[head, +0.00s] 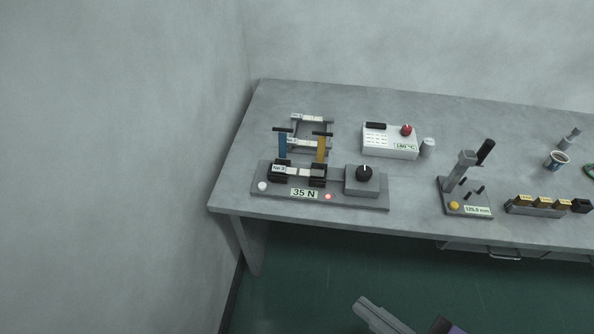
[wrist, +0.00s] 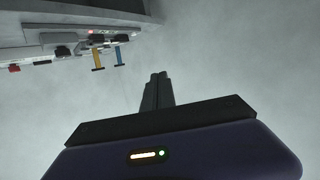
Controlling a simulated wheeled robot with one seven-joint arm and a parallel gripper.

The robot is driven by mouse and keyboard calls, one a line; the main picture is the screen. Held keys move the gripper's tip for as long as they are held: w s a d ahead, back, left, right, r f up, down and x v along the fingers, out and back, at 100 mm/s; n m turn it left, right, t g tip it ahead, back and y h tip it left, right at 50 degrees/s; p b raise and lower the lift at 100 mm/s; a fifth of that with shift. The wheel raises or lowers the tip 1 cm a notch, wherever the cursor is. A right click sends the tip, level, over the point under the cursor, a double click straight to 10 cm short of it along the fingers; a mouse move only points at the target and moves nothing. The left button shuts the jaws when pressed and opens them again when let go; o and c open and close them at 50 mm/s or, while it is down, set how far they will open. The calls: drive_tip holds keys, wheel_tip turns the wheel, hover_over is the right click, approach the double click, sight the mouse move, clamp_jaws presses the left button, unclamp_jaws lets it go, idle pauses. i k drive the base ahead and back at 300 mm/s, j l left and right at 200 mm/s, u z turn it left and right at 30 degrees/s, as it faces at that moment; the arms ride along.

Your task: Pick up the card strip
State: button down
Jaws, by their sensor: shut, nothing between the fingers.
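Pale card strips show at the left of the bench in the head view. One strip (head: 306,172), with a label at its left, lies across the dark clamps of the 35 N device (head: 347,199). Two more pale labelled strips, a middle one (head: 315,143) and a back one (head: 314,118), lie across a grey rack behind it. I cannot tell which strip the task names. My gripper (wrist: 158,76) is shut and empty, apart from everything. In the head view, part of it shows at the bottom edge, in front of and below the bench.
Blue (head: 282,145) and yellow (head: 321,149) levers stand up between device and rack. A white 180 °C box (head: 389,142) is behind right. A wall bounds the left.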

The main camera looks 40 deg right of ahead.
sight(277, 169)
drive_tip(key=k+l+u, duration=0.1)
drive_tip(key=l+u, duration=0.2)
drive_tip(key=k+l+u, duration=0.25)
drive_tip(key=l, duration=0.25)
drive_tip(key=l+u, duration=0.3)
drive_tip(key=k+l+u, duration=0.25)
drive_tip(key=k+l, duration=0.05)
drive_tip(key=l, duration=0.05)
